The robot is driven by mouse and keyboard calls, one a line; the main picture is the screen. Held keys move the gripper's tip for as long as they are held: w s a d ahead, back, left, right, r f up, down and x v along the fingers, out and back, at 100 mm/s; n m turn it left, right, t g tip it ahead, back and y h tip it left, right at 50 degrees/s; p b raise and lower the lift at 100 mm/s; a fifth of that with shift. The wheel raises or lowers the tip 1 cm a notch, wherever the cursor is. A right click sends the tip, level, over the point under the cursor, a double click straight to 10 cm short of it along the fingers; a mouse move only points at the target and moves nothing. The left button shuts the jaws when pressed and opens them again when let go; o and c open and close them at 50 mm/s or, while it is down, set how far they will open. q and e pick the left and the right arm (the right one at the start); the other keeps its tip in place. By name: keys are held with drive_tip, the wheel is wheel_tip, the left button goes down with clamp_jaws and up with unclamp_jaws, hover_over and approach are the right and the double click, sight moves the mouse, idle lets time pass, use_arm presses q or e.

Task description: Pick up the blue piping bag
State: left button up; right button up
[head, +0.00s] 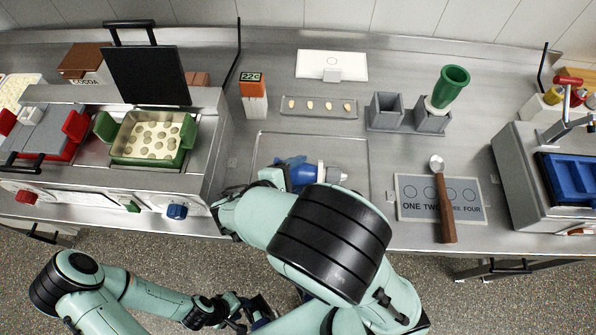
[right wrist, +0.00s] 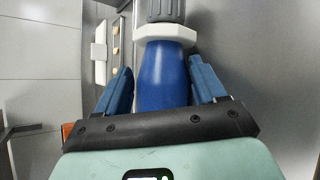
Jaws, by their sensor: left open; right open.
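The blue piping bag (right wrist: 163,78) lies on a shallow tray (head: 345,145) on the steel counter. It has a white collar and a grey nozzle end, which points right in the head view. In the right wrist view my right gripper (right wrist: 161,66) is open, with one blue finger on each side of the bag and small gaps visible. In the head view the bag (head: 303,174) is partly hidden by my right wrist. My left gripper (head: 240,312) is open and empty, low in front of the counter, away from the bag.
A wooden-handled tool (head: 445,205) lies across a numbered mat (head: 410,200). A small strip tray (head: 318,113) and an orange-topped timer (head: 253,95) sit behind.

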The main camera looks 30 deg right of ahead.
drive_tip(key=c, duration=0.4)
drive_tip(key=shift+r, duration=0.1)
